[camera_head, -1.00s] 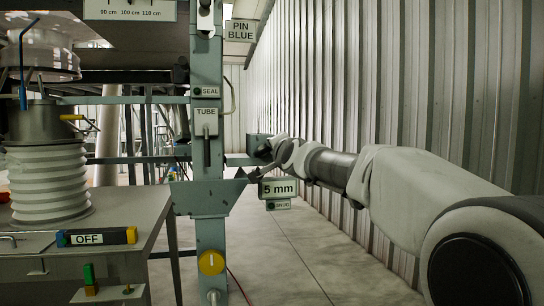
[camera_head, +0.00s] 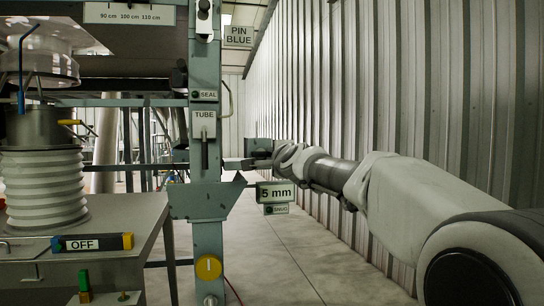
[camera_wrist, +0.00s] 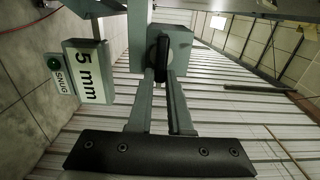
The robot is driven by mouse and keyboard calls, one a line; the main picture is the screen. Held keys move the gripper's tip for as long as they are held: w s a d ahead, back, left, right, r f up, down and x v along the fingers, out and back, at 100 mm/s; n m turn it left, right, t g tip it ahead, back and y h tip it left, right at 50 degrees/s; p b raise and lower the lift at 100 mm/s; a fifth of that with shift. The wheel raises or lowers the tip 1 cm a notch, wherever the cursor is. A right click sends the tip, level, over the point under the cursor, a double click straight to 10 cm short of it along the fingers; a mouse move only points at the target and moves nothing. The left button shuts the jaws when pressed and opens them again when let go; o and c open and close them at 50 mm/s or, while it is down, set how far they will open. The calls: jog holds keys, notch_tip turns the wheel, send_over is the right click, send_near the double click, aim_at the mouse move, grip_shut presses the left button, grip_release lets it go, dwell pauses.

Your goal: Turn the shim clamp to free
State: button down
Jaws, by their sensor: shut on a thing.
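The shim clamp shows in the wrist view as a black upright handle (camera_wrist: 163,50) on a grey block (camera_wrist: 178,42). My gripper (camera_wrist: 162,70) has its two grey fingers closed around this handle from below in that view. In the head view my gripper (camera_head: 247,163) reaches left to the grey post (camera_head: 207,180), and the clamp itself is too small and partly hidden there. A "5 mm" plate (camera_head: 276,193) hangs below my gripper and also shows left of the fingers in the wrist view (camera_wrist: 88,72). The SNUG lamp (camera_wrist: 53,64) looks dark green.
A ribbed wall (camera_head: 400,80) runs close along the right of my arm. A bench (camera_head: 110,220) with a ribbed white spout (camera_head: 43,190) and an OFF switch (camera_head: 90,243) stands at the left. A yellow knob (camera_head: 208,267) sits low on the post. Floor between post and wall is clear.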

jog(key=c, duration=0.8)
grip_release()
jog(key=shift+c, duration=0.2)
jog(key=b+v, duration=0.7)
jog(key=v, duration=1)
jog(key=shift+s, duration=0.25)
jog(key=shift+r, duration=0.1)
